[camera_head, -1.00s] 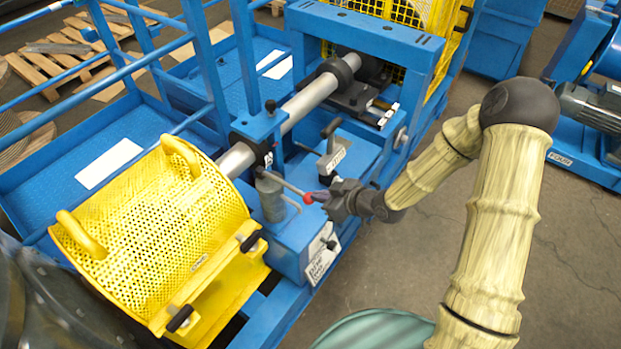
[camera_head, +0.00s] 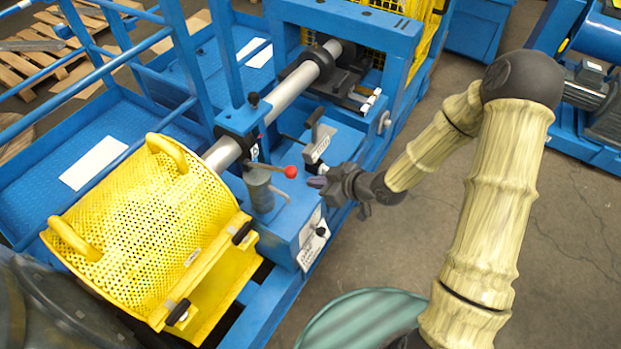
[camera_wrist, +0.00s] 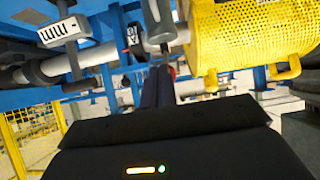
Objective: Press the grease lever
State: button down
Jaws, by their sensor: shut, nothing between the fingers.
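The grease lever is a thin rod with a red ball knob (camera_head: 291,172), standing out nearly level from the top of a grey cylindrical pump (camera_head: 259,190) on the blue machine base. My gripper (camera_head: 316,183) is shut and empty. Its tips are just right of the red knob and slightly lower in the head view, with a small gap showing. In the wrist view the shut fingers (camera_wrist: 158,87) point forward, and a bit of the red knob (camera_wrist: 173,72) shows behind their right edge. The rest of the lever is mostly hidden there.
A yellow perforated guard (camera_head: 140,235) stands left of the pump. Behind it runs a grey shaft (camera_head: 290,98) with a blue frame. A black-handled lever with a label plate (camera_head: 317,146) stands close behind my gripper. Open floor (camera_head: 400,240) lies to the right.

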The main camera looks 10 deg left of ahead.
jog(key=f+v, duration=0.1)
jog(key=v, duration=0.7)
jog(key=shift+s+d, duration=0.25)
jog(key=shift+d, duration=0.4)
jog(key=shift+w, duration=0.1)
dwell(0.7)
jog(key=shift+s, duration=0.2)
jog(key=shift+w, duration=0.1)
dwell(0.6)
